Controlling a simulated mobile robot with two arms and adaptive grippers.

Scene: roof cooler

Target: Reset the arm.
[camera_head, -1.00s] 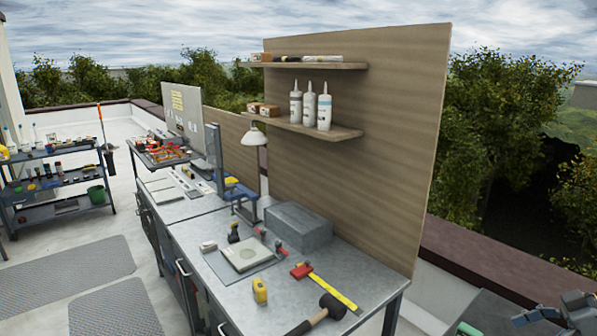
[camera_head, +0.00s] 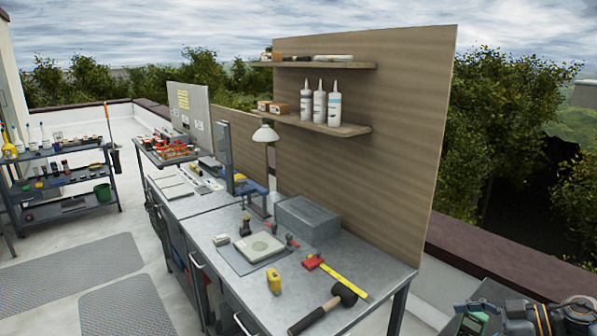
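My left arm and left gripper are not in view.
The metal workbench (camera_head: 320,277) stands left of the arm, with a mallet (camera_head: 322,312), yellow-red tool (camera_head: 337,275), yellow device (camera_head: 273,281) and grey block (camera_head: 308,218). A wooden panel (camera_head: 405,140) with shelves rises behind. A dark-topped parapet (camera_head: 480,252) runs behind the arm.

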